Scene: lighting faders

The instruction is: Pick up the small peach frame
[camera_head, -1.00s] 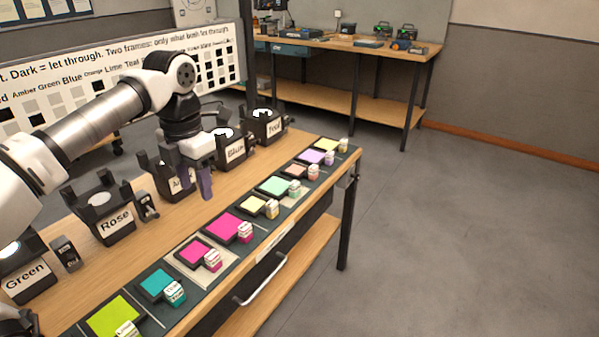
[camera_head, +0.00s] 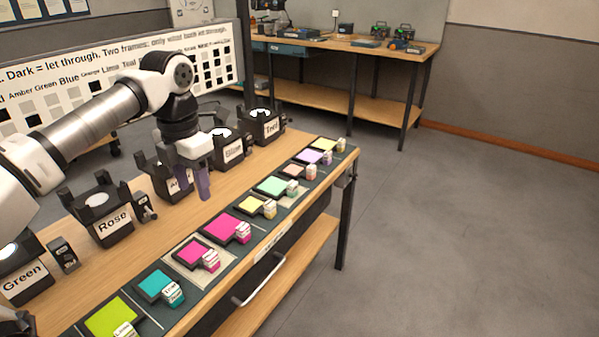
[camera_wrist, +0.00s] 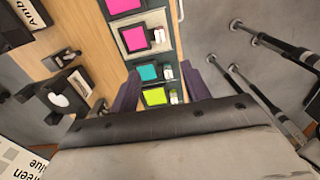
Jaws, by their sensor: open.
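The small peach frame (camera_head: 292,170) is a pale peach square in a dark holder on a light pad. It lies in the row of coloured frames along the bench's front edge, between the mint frame (camera_head: 271,186) and the lavender frame (camera_head: 310,157), with a small labelled block beside it. My gripper (camera_head: 196,182) is open and empty above the bench, left of the peach frame and well apart from it. In the wrist view, its purple fingers (camera_wrist: 167,90) stand wide apart. Magenta, teal and lime frames show there; the peach frame is out of that view.
Black lamp units labelled Green (camera_head: 24,284), Rose (camera_head: 112,222) and others stand along the back of the wooden bench (camera_head: 180,218). A large magenta frame (camera_head: 220,226) and a yellow frame (camera_head: 250,204) lie nearer. Open floor lies right of the bench.

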